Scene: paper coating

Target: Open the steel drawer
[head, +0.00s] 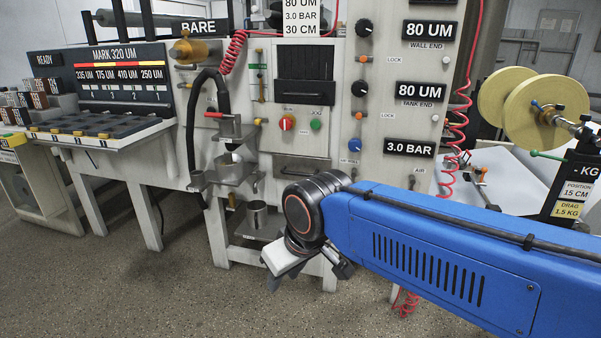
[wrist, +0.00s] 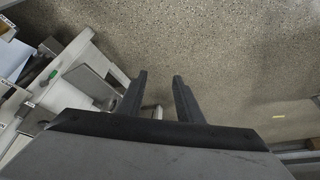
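The steel drawer (head: 301,165) appears to be the grey front with a horizontal bar handle, low in the white machine below the red and green buttons. It looks shut, and my wrist hides part of the area under it. My gripper (head: 273,284) hangs below and in front of it, pointing down and apart from the machine. In the wrist view my gripper (wrist: 158,80) shows two dark fingers spread over bare floor, with nothing between them. I cannot pick out the drawer surely in the wrist view.
Steel shelves (head: 228,172) with metal cups stand left of the drawer, and a lower cup (head: 256,214) sits on a bottom shelf. A black hose (head: 190,125) hangs beside them. The white machine frame (wrist: 110,70) is at the wrist view's left. The speckled floor (head: 140,285) in front is clear.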

